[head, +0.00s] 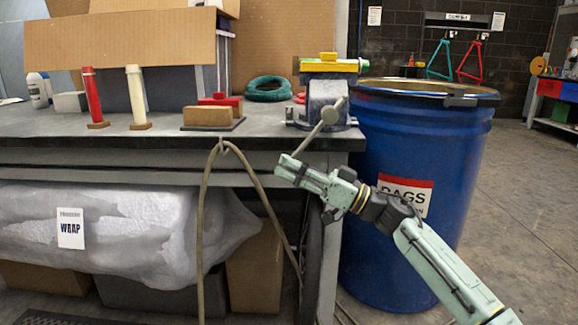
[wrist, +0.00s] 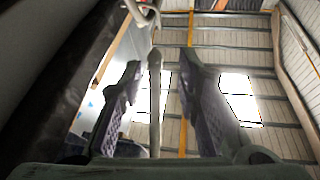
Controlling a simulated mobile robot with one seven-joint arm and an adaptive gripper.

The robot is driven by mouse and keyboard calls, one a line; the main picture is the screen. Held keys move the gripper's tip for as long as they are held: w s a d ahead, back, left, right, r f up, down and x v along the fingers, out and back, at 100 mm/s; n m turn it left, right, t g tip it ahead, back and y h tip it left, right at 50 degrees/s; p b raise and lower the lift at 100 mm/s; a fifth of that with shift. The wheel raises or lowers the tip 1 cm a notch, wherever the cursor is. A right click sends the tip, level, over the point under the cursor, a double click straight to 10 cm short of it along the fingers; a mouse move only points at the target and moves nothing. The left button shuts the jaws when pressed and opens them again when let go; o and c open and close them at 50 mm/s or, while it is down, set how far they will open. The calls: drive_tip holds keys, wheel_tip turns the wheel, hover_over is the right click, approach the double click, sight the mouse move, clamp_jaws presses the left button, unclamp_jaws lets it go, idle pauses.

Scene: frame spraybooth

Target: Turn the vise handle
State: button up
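The vise (head: 326,98) is a dark grey body with a yellow and green top, at the right front corner of the workbench. Its handle (head: 312,136) is a thin pale rod slanting down and left from a round hub, past the bench edge. My gripper (head: 284,166) is at the lower end of the handle. In the wrist view, the handle (wrist: 155,100) runs between the two dark fingers of my gripper (wrist: 160,64). The fingers are apart, with a gap visible on the right of the rod. Contact on the left finger is not clear.
A blue rag drum (head: 440,150) stands right of the bench, behind my arm. A hose (head: 203,220) hangs from the bench (head: 60,155) front. A red tube (head: 92,98), a cream tube (head: 136,97) and a sanding block (head: 206,117) stand left of the vise.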

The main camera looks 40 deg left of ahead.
drive_tip(key=v, duration=1.1)
drive_tip(key=shift+d, duration=0.1)
drive_tip(key=shift+c, duration=0.5)
